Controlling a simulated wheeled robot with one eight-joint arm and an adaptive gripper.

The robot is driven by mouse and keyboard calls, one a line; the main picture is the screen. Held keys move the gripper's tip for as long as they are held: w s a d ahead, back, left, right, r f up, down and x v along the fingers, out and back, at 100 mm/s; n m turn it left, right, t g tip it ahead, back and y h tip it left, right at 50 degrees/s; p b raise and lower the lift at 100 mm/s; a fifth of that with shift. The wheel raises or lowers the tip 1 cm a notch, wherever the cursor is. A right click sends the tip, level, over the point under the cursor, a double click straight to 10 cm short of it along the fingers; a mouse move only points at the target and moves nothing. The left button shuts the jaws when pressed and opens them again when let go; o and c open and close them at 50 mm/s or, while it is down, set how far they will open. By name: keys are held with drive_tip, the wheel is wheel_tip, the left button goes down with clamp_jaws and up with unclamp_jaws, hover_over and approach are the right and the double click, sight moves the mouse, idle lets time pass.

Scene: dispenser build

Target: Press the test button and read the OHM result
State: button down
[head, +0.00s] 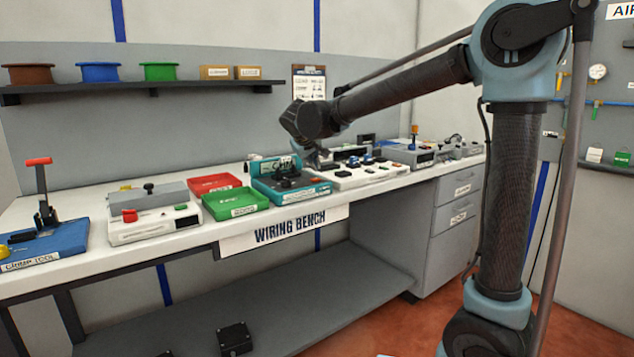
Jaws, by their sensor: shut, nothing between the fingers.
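My gripper (318,157) is small and dark in the head view, pointing down below the wrist over the back of the bench. It looks shut and empty, beside the teal device (290,197) and near the left end of a cream panel (343,183) with dark and blue parts. I cannot tell whether it touches either one. A grey box (420,157) with a blue-and-orange part on top stands farther right. A cream-and-grey unit (155,226) with a red knob stands at the left. No label reading OHM and no result is legible, and I cannot tell which part is the test button.
A red tray (214,183) and a green tray (236,201) stand left of the teal device. A blue crimp tool (45,245) is at the far left. A shelf (130,88) with spools runs along the wall. My arm spans the upper right.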

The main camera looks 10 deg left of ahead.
drive_tip(key=shift+f, duration=0.65)
drive_tip(key=shift+f, duration=0.8)
idle(1.8)
drive_tip(key=shift+r, duration=0.85)
drive_tip(key=shift+r, duration=2.55)
